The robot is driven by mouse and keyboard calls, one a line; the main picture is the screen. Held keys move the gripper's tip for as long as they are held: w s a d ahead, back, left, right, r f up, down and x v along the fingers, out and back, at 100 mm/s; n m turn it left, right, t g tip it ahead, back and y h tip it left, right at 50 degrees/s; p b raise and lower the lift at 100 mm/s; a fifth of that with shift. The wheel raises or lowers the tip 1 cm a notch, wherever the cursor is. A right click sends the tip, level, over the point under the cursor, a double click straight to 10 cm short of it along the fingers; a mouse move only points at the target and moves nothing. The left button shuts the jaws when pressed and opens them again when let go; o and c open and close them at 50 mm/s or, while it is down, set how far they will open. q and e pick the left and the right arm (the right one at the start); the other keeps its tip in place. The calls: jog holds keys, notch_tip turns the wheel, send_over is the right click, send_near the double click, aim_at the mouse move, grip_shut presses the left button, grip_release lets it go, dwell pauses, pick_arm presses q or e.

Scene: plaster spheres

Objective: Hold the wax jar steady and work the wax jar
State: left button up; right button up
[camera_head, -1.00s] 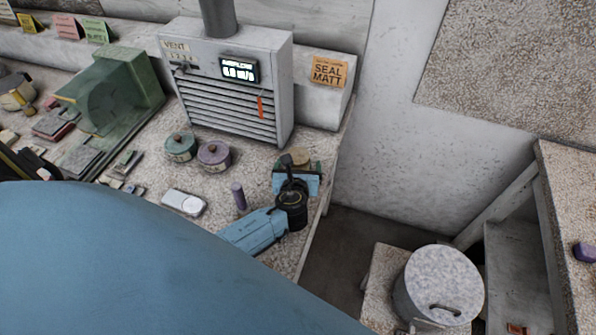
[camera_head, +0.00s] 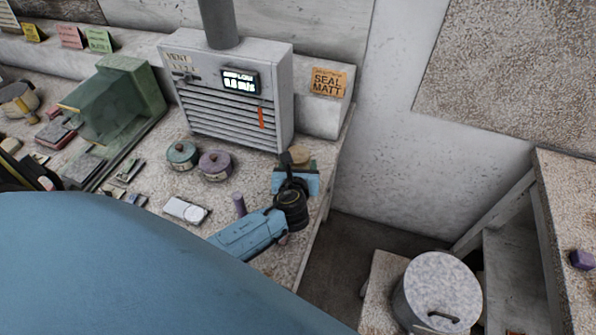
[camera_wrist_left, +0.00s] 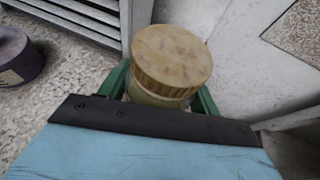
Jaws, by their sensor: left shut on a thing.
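A jar with a round wooden lid, which I take to be the wax jar (camera_head: 300,155), stands at the right end of the speckled bench in the head view. In the left wrist view the jar (camera_wrist_left: 165,70) sits between the two green fingers, its lid on top and a pale body just below. My left gripper (camera_head: 298,168) is shut on the jar's body; its blue palm hides the lower part of the jar. My right gripper is in neither view.
A grey vent unit (camera_head: 235,95) stands left of and behind the jar. A teal tin (camera_head: 181,156), a purple tin (camera_head: 215,165), a purple cylinder (camera_head: 239,204) and a pale device (camera_head: 185,210) lie left of it. The bench's right edge is close; a lidded drum (camera_head: 440,285) stands below.

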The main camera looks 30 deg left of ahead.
aim_at(299, 148)
pick_arm(q)
notch_tip(299, 148, up, 6)
jog(key=shift+p, duration=0.6)
jog(key=o, duration=0.7)
jog(key=c, duration=1)
jog(key=d+r+m+h+b, duration=0.1)
jog(key=b, duration=0.2)
jog(key=d+r+m+t+h+b, duration=0.1)
jog(key=d+r+b, duration=0.1)
jog(key=b, duration=0.1)
jog(key=shift+r, duration=0.15)
jog(key=s+d+r+m+h+b, duration=0.2)
jog(key=s+d+m+h+b, duration=0.1)
jog(key=s+d+h+b, duration=0.1)
jog(key=shift+s+d+r+m+t+b, duration=0.35)
jog(key=shift+s+d+b, duration=0.45)
jog(key=shift+d, duration=0.4)
